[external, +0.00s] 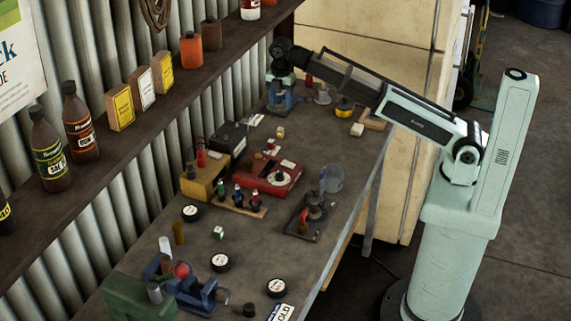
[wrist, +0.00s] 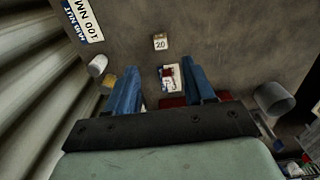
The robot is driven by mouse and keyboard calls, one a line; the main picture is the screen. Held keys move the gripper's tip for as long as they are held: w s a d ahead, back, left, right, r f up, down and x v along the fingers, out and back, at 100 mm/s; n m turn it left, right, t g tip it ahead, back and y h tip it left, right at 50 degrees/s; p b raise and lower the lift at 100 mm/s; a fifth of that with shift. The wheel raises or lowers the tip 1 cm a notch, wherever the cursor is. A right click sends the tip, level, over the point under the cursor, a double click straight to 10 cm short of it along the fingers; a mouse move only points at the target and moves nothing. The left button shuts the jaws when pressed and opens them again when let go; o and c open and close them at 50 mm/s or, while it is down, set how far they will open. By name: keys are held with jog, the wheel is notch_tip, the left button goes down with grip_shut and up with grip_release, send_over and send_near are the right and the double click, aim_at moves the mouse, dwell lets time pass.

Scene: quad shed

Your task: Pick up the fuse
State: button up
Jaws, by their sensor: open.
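My gripper (wrist: 160,84) is open, with its two blue fingers apart and pointing down over the bench. In the external view my gripper (external: 284,106) is at the far end of the bench near the wall. A small pale block marked 20 (wrist: 160,41) lies on the bench ahead of the fingers, and may be the fuse. It seems to match the small cream block (external: 280,132) in the external view. A small red and white piece (wrist: 168,77) shows between the fingers, partly low behind the gripper. I cannot tell for certain which is the fuse.
A white cylinder (wrist: 97,66) is left of the fingers, and a clear cup (wrist: 275,98) is at the right. A red box (external: 268,175) and yellow box (external: 205,180) crowd the bench middle.

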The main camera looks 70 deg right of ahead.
jog(key=s+a+n, duration=0.2)
jog(key=s+a, duration=0.1)
jog(key=a, duration=1)
jog(key=s+a+n, duration=0.2)
jog(key=a, duration=1.2)
jog(key=s+a+n, duration=0.2)
jog(key=s+a, duration=0.1)
jog(key=a, duration=1)
jog(key=r+n, duration=0.1)
jog(key=n, duration=3)
send_over(218, 229)
jog(key=f, duration=0.7)
jog(key=shift+s+d+f, duration=0.1)
jog(key=shift+d, duration=0.1)
jog(key=shift+a+f, duration=0.15)
jog(key=shift+f, duration=1.4)
jog(key=shift+a+f, duration=0.1)
jog(key=shift+f, duration=1.45)
grip_shut()
